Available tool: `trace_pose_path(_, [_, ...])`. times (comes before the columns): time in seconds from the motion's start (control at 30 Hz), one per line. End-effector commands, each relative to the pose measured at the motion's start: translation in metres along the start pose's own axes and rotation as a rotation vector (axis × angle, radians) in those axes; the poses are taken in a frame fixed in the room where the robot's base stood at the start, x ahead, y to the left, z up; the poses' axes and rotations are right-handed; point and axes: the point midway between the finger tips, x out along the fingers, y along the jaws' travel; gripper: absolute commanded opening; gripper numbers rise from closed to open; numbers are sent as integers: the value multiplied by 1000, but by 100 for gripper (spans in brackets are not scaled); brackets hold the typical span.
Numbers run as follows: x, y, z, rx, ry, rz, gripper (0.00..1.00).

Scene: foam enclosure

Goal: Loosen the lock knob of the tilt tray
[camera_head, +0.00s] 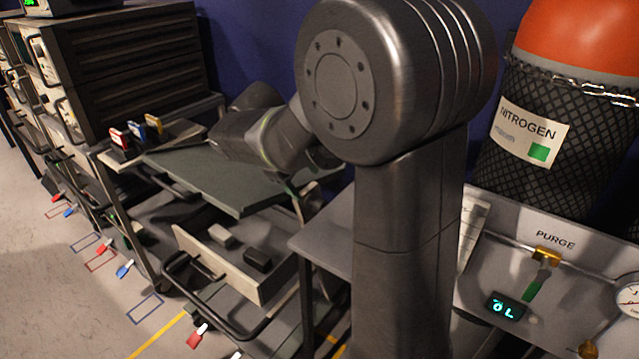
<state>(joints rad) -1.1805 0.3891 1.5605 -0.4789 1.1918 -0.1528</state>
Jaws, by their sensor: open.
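The dark grey-green tilt tray (215,177) is a flat panel on the bench frame, left of the picture's middle. Its surface slopes in this view, and my arm covers part of its far right side. I cannot make out a lock knob; it may be behind my arm or too small to tell. My wrist links reach over the back of the tray. My gripper's fingers do not show; the arm hides them or they are too dark to pick out.
Below the tray is an open drawer (220,262) with a black handle and small blocks. Coloured-handled tools (137,133) stand at the tray's far left. At right are a purge panel (575,270) and nitrogen cylinder (560,130).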

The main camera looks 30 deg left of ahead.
Motion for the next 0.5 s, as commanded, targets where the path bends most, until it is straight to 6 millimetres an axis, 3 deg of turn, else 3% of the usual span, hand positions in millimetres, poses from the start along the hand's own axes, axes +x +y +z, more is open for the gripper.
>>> trace_pose_path(0.03, [-9, 11, 2, 1, -5, -34, 59])
trace_pose_path(0.5, [-6, 56, 7, 10, 46, -338, 59])
